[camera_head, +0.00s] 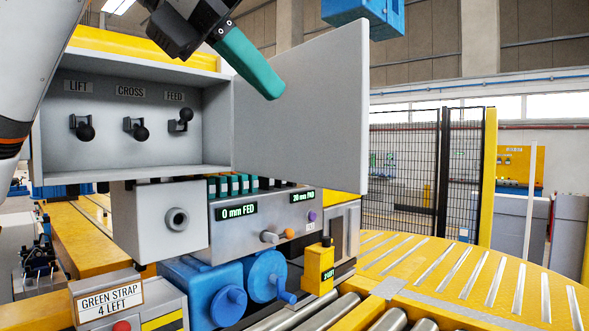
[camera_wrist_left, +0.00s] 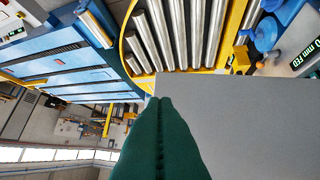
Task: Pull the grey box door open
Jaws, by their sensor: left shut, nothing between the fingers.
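The grey box (camera_head: 60,140) is at the left in the head view, with its inside showing. Its grey door (camera_head: 320,110) stands swung wide open to the right of the box. Inside are three black-knobbed levers under the labels LIFT, CROSS and FEED (camera_head: 181,119). My left gripper (camera_head: 270,92) has green fingers that are shut and empty, in front of the door's face in the head view. In the left wrist view the shut fingers (camera_wrist_left: 163,105) overlap the grey door panel (camera_wrist_left: 250,120) near its edge; I cannot tell whether they touch it. My right gripper does not show.
A yellow roller table (camera_head: 450,265) lies at the right, before a black mesh fence (camera_head: 405,165). A "GREEN STRAP 4 LEFT" sign (camera_head: 108,299) stands at lower left.

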